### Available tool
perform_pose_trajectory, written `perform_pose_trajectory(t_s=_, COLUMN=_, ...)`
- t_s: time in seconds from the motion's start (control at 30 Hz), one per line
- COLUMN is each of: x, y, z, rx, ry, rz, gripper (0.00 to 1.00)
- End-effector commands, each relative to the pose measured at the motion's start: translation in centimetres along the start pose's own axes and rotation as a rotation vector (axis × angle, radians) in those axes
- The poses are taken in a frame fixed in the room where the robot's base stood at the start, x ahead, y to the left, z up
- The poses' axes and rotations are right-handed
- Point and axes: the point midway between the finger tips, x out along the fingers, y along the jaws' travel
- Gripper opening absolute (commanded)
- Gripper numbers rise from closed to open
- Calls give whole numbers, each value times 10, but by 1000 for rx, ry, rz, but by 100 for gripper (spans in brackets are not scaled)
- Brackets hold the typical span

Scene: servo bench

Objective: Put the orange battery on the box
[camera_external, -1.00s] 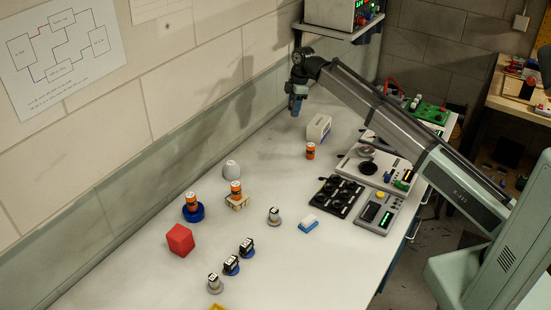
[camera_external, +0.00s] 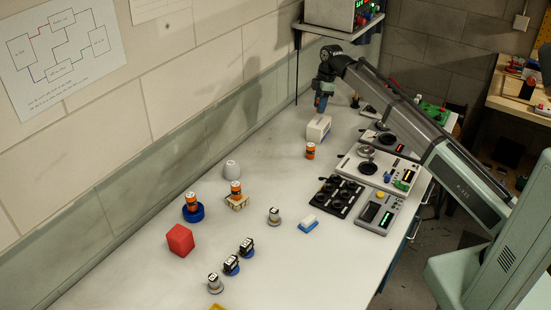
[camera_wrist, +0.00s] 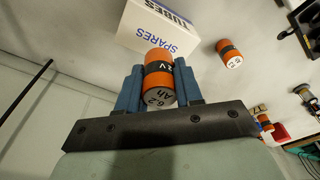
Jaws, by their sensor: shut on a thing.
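My gripper (camera_external: 321,103) has blue fingers and is shut on an orange battery (camera_wrist: 159,78) with a dark band and a grey end, seen between the fingers in the wrist view. In the external view I cannot make this battery out clearly. The white box (camera_external: 318,130) stands on the bench near the wall, just below my gripper. In the wrist view the box (camera_wrist: 143,30) shows the words SPARES and TUBES, beyond the held battery. The battery appears apart from the box. Another orange battery (camera_external: 311,151) stands on the bench in front of the box.
Other orange batteries stand on a blue round base (camera_external: 193,213) and a small wooden stand (camera_external: 237,202). A red cube (camera_external: 180,240), a grey dome (camera_external: 231,168) and several small dark parts lie toward the front. Instruments (camera_external: 375,165) line the right side. A shelf (camera_external: 338,32) hangs behind my gripper.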

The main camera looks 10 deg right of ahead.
Motion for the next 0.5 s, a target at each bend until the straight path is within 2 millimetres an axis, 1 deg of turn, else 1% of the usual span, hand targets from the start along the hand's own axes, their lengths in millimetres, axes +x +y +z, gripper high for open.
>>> perform_pose_trajectory(t_s=0.17, x=12, y=0, z=2, rx=0, ry=0, rz=0, gripper=1)
perform_pose_trajectory(t_s=0.4, x=39, y=0, z=6, rx=0, ry=0, rz=0, gripper=1)
perform_pose_trajectory(t_s=0.5, x=40, y=0, z=6, rx=0, ry=0, rz=1, gripper=1)
